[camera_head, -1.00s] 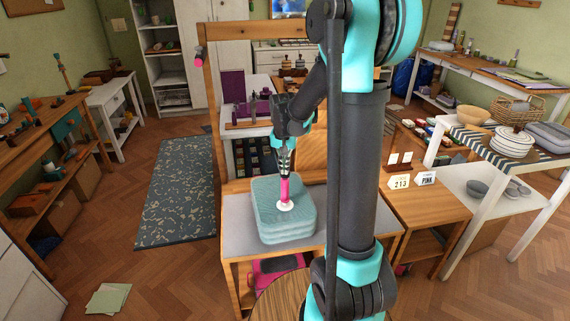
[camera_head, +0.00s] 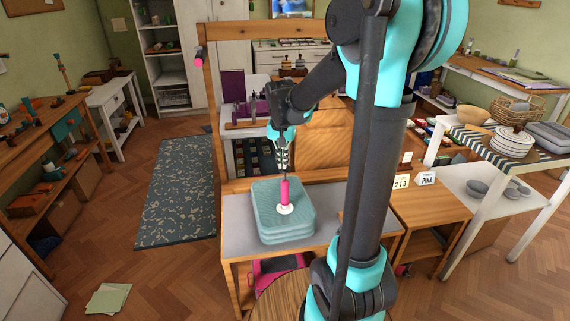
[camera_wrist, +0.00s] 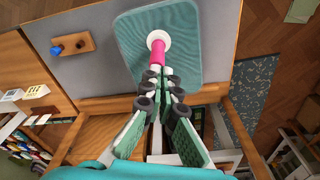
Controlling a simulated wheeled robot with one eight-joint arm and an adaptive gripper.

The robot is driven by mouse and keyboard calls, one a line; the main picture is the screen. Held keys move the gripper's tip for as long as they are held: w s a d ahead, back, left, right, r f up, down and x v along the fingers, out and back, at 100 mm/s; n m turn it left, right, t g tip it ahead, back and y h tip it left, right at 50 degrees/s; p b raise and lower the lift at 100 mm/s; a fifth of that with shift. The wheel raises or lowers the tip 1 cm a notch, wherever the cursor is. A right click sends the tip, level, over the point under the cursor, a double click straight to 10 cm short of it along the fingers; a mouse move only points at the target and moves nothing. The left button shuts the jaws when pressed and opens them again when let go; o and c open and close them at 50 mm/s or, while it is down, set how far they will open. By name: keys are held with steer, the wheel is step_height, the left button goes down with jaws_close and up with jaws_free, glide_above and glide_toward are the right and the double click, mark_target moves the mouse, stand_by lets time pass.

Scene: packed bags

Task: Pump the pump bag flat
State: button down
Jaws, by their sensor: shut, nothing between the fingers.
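The pump bag (camera_head: 264,216) is a teal, layered cushion-like block on a grey-topped wooden table. A round white valve (camera_head: 286,210) sits on its top, with a pink pump handle (camera_head: 285,191) upright in it. In the wrist view the bag (camera_wrist: 190,50), white valve (camera_wrist: 158,37) and pink handle (camera_wrist: 159,56) show ahead of the fingers. My gripper (camera_head: 284,172) is shut and empty, pointing down at the top end of the pink handle. In the wrist view my gripper (camera_wrist: 164,76) is close to the handle; I cannot tell whether it touches.
A wooden block with a blue knob (camera_wrist: 70,45) lies on the table beside the bag; my arm hides it in the head view. Cards reading 213 and PINK (camera_head: 426,178) stand on a side table at right. A pink item (camera_head: 275,267) sits under the table.

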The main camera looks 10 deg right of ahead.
step_height(320, 180, up, 8)
steer(key=shift+s+a, duration=0.15)
steer(key=shift+s, duration=0.25)
steer(key=shift+r, duration=0.1)
steer(key=w+d+r+m+g, duration=0.1)
steer(key=w+m, duration=0.4)
steer(key=m, duration=0.8)
step_height(320, 180, up, 2)
steer(key=shift+w+d+r+m+g+y, duration=0.25)
steer(key=shift+d+m+g+y, duration=0.05)
steer(key=shift+d, duration=0.3)
steer(key=shift+f, duration=0.1)
steer(key=f, duration=1.3)
steer(key=shift+s+a+f, duration=0.1)
steer(key=shift+s+f, duration=0.15)
steer(key=shift+f, duration=0.15)
